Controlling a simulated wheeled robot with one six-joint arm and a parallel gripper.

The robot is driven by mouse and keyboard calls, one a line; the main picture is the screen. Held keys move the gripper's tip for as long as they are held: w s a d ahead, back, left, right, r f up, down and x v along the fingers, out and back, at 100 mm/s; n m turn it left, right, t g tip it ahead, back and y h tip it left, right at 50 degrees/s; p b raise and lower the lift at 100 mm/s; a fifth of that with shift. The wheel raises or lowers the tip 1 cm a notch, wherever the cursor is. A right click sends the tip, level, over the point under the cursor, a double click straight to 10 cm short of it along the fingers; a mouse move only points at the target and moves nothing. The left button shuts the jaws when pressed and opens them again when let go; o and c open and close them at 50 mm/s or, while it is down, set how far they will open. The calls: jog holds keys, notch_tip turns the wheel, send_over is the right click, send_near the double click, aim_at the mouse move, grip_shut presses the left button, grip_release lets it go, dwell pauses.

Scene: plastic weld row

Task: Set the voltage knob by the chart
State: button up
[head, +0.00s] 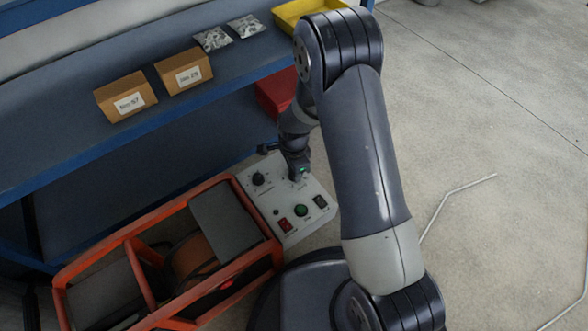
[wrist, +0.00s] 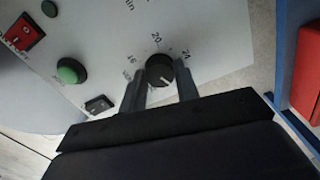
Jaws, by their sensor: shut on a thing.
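A black voltage knob (wrist: 160,69) sits on the pale control panel (wrist: 205,35) in the wrist view, with the numbers 16, 20 and 24 printed around it. A white mark shows on the knob's face. My gripper (wrist: 161,80) has one finger on each side of the knob and is shut on it. In the head view, my gripper (head: 298,176) reaches down to the upper right part of the panel (head: 270,203) and hides the knob there. No chart can be made out in either view.
The panel also carries another black knob (head: 258,178), a red switch (head: 285,225), a green button (head: 301,210) and a black switch (head: 320,201). An orange frame (head: 140,270) stands beside it. A blue shelf (head: 60,140) with labelled boxes (head: 184,72) is behind. Open floor lies right.

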dwell(0.4)
jog(key=o, duration=1)
jog(key=shift+c, duration=0.2)
notch_tip(320, 180, up, 11)
jog(key=p, duration=0.3)
jog(key=shift+f, duration=0.15)
notch_tip(320, 180, down, 11)
jog(key=b, duration=0.3)
jog(key=shift+r, duration=0.2)
